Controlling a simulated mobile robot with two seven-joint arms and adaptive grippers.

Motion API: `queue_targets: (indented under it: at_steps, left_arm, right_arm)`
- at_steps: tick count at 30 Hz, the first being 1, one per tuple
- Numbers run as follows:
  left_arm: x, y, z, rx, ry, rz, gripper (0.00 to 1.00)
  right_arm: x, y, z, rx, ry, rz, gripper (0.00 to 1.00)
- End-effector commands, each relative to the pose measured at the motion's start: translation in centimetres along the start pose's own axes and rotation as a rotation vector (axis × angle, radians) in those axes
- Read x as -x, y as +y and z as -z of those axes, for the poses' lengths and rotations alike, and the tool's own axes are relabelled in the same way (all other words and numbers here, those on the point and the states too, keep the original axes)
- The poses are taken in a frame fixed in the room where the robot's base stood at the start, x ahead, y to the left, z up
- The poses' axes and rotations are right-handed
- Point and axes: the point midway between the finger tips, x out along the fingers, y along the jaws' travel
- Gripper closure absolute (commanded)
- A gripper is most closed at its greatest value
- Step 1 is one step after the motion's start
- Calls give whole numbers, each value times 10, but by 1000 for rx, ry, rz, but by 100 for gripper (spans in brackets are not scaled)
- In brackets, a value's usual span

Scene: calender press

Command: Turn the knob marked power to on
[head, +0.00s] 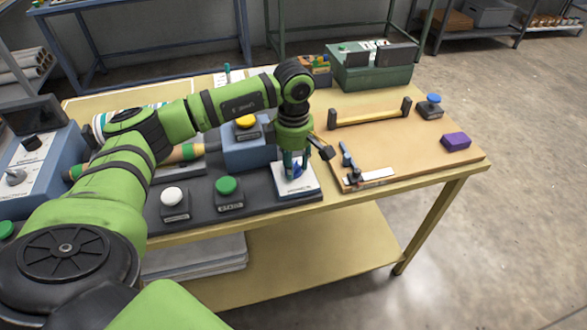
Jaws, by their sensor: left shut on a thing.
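My left gripper (294,168) points down at the front edge of the bench and is shut on a small blue knob (297,171). The knob stands on a white plate (309,187) with a dark printed label too small to read. The fingers cover much of the knob, so I cannot tell which way it points. At the far left, a blue box with a white sloping panel carries a black knob (32,142) and a grey knob (15,177); their labels are not readable, and I cannot tell which knob is marked power. My right gripper is not in view.
Left of the white plate are a green button (226,185), a white button (172,196) and a yellow button (245,121). Right of it lie a small lever device (360,176), a yellow bar (370,113) and a purple block (456,142). My left arm spans the bench's left half.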

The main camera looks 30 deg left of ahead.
Motion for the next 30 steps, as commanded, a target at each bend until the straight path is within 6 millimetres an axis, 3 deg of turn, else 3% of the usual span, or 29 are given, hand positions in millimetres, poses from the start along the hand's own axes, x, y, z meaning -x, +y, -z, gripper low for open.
queue_targets:
  at_steps: [3, 15, 30]
  left_arm:
    - [-5, 0, 0, -110, 1, 1, 94]
    - [-3, -1, 0, -402, 1, 3, 94]
    - [-1, -1, 0, -517, 2, 5, 94]
  right_arm:
    - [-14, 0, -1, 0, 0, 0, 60]
    - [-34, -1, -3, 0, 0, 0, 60]
    - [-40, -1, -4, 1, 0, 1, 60]
